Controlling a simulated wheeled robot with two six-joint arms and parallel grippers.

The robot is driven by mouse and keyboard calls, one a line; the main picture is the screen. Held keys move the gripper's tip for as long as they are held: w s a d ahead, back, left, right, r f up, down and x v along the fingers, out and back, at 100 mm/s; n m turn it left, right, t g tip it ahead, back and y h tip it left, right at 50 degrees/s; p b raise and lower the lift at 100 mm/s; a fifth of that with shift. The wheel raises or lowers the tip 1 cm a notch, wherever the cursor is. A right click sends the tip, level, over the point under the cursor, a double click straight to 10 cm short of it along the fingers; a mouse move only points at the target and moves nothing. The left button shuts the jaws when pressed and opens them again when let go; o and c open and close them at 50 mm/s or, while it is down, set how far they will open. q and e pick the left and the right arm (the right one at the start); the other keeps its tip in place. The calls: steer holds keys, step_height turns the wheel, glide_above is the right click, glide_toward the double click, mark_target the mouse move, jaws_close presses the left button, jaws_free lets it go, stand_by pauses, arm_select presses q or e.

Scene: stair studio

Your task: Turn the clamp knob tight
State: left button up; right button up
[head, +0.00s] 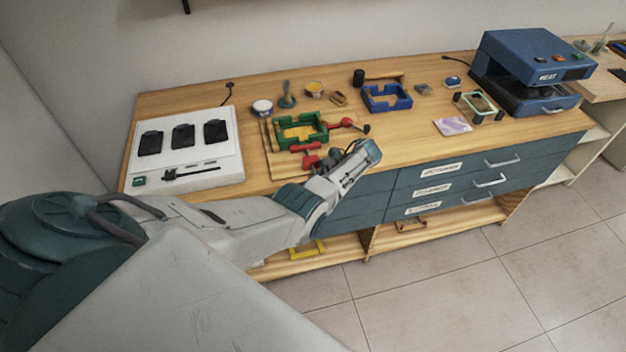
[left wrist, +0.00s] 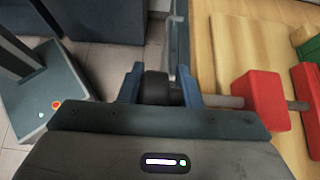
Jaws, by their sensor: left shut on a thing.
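A green fixture (head: 325,126) sits on a wooden board on the bench in the head view. A red clamp (head: 310,161) is at its front side, and the clamp's red block also shows in the left wrist view (left wrist: 260,98). A metal rod (left wrist: 223,101) runs from the block to a black knob (left wrist: 157,88). My left gripper (head: 327,163) is at the bench's front edge. In the left wrist view its two blue fingers (left wrist: 160,92) are shut on the knob, one on each side. The knob is hidden in the head view. My right gripper is in neither view.
A second red clamp (head: 343,123) with a dark knob is at the fixture's right. A blue tray (head: 386,106) stands beyond it. A white panel with black pieces (head: 200,173) lies at left. A blue press (head: 530,62) stands at far right. The bench front right is mostly clear.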

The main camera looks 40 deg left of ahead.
arm_select(q)
steer(key=shift+s+d+f+g+y+b, duration=0.3)
steer(key=shift+g+y+b, duration=0.2)
steer(key=shift+g+y, duration=0.15)
steer(key=o, duration=0.8)
steer(key=shift+r, duration=0.1)
steer(key=shift+d+r, duration=0.1)
steer(key=shift+r, duration=0.1)
steer(key=shift+w, duration=0.1)
steer(key=shift+r, duration=0.15)
steer(key=shift+a, duration=0.2)
